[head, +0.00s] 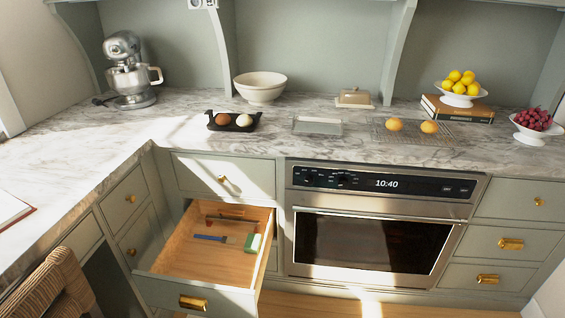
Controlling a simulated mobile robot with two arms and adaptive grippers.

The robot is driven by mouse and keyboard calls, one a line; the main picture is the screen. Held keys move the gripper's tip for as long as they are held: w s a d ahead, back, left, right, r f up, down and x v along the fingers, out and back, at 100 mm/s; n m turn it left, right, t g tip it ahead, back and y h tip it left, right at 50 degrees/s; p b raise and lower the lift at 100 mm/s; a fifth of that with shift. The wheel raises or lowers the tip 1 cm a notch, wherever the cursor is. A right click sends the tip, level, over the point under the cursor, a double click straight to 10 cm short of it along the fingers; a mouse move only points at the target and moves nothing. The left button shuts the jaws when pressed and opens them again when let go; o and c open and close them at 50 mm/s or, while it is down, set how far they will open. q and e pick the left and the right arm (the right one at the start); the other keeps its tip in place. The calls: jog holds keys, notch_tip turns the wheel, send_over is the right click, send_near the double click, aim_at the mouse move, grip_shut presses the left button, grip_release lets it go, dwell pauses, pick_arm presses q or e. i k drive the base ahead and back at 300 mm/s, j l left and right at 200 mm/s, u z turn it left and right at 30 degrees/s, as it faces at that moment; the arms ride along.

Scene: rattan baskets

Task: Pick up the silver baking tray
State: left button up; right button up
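The silver baking tray (317,126) lies flat on the marble counter, above the left part of the oven. It is small, shallow and rectangular, and looks empty. Nothing covers it. Neither of my grippers shows in the head view, so their state is hidden.
A dark egg holder (233,121) stands left of the tray, a wire rack (412,133) with two round buns right of it. A white bowl (261,87) and butter dish (354,98) stand behind. An open drawer (207,251) juts out below. The oven (374,232) is shut.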

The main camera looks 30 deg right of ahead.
aim_at(327, 128)
jog(key=i+l, duration=0.1)
jog(key=l, duration=0.3)
jog(key=i+l, duration=0.1)
jog(key=l, duration=0.3)
jog(key=i+l, duration=0.1)
jog(key=l, duration=0.3)
